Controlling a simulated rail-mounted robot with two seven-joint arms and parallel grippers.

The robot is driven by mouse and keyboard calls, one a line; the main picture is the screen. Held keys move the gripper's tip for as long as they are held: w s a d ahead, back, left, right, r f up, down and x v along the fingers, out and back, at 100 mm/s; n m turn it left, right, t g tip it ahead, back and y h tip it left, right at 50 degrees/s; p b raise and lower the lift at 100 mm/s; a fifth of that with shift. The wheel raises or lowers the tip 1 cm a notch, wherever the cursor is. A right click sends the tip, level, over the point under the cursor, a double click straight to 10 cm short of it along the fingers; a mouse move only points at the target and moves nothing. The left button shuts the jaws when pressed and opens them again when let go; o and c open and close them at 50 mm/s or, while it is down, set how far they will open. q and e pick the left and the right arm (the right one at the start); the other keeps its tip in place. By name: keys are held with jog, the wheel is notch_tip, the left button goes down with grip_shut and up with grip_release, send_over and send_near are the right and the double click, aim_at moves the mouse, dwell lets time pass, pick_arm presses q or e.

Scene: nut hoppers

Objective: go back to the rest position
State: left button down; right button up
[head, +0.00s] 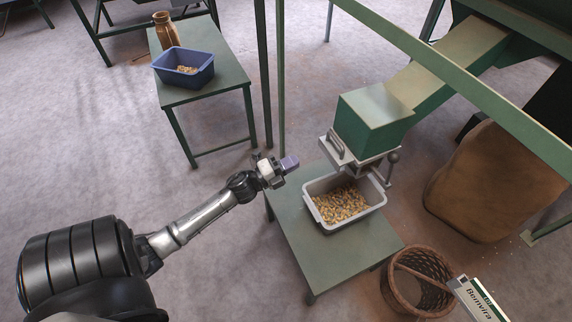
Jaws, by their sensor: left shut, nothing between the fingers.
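My left gripper (288,164) is shut and empty. It hangs in the air left of the grey hopper gate (358,152) and above the far left edge of the near green table. My left arm reaches in from the lower left. A grey bin (378,199) with many nuts (342,203) stands on that table under the hopper outlet. The gripper is apart from the bin. My right gripper is not in view.
A second green table (205,97) at the back left holds a blue bin (208,72) with some nuts and a brown jar (166,30). Green posts stand between the tables. A wicker basket (391,290) and a large brown sack (490,185) are at the right.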

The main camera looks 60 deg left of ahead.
pick_arm(q)
jog(key=shift+v, duration=0.85)
